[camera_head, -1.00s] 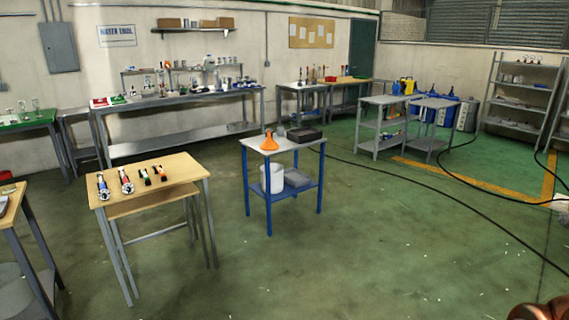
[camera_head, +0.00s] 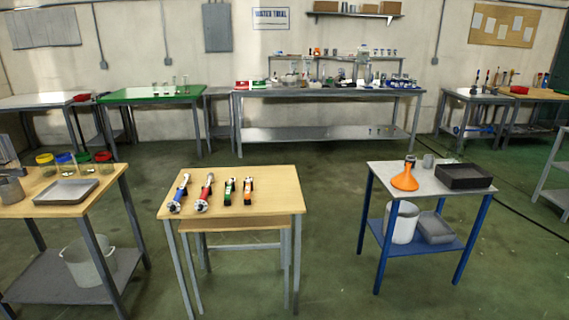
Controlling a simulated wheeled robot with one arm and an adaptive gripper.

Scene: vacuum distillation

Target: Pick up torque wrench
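Several tools lie in a row on a small wooden table (camera_head: 277,187) in the centre left of the head view. From left they are a long blue tool with silver ends (camera_head: 180,191), a similar red tool (camera_head: 205,191), a short black-and-green piece (camera_head: 229,190) and a short black-and-orange piece (camera_head: 248,190). They are too small to tell which one is the torque wrench. My gripper is not in view.
On the left, a wooden-topped table holds a grey tray (camera_head: 66,191) and several coloured-lid jars. On the right, a blue-legged table (camera_head: 433,184) holds an orange funnel-like flask (camera_head: 405,178) and a black tray (camera_head: 464,176). Open floor (camera_head: 332,230) lies between the tables.

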